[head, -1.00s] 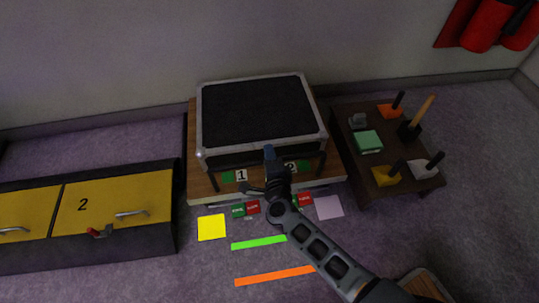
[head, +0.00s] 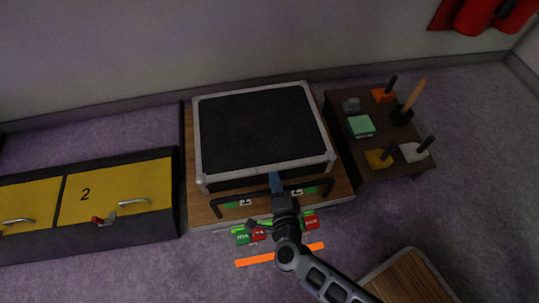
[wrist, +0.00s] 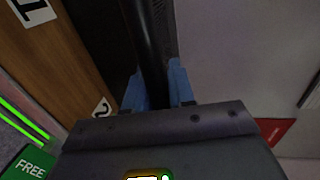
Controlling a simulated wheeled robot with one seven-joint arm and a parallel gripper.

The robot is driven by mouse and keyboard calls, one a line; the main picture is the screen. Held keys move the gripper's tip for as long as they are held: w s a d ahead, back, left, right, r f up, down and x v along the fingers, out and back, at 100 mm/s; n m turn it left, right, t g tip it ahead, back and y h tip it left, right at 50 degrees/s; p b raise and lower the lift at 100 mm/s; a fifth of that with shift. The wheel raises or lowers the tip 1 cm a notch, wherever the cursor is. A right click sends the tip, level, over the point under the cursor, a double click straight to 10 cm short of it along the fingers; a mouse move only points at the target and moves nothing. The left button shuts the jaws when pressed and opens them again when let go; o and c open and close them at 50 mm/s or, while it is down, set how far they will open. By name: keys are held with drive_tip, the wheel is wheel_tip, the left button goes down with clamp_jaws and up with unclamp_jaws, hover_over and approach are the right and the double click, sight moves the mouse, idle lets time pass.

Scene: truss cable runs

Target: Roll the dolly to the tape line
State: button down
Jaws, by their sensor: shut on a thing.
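The dolly (head: 203,214) is a low wooden platform carrying a silver-edged black case (head: 262,130). A black bar handle (head: 236,207) spans its front. My gripper (head: 275,184) has blue fingers shut on this bar near its middle; the wrist view shows the bar between the fingers (wrist: 157,88). A green tape strip (head: 307,214) lies at the dolly's front edge, mostly hidden by the dolly and my arm. An orange tape strip (head: 255,260) lies nearer, apart from the dolly, with my arm across it. I cannot tell which strip is the task's line.
Green and red labels (head: 311,222) show at the dolly's front. A yellow-fronted drawer cabinet (head: 115,195) stands close on the left. A dark low table (head: 372,108) with tools stands on the right. A wooden-topped thing (head: 408,280) is at the bottom right. Carpet in front is clear.

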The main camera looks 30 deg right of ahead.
drive_tip(key=f+v, duration=0.2)
drive_tip(key=v, duration=0.8)
drive_tip(key=shift+s, duration=0.2)
drive_tip(key=shift+a, duration=0.1)
drive_tip(key=c, duration=1.1)
unclamp_jaws()
drive_tip(key=shift+p+v, duration=0.95)
drive_tip(key=shift+v, duration=2.95)
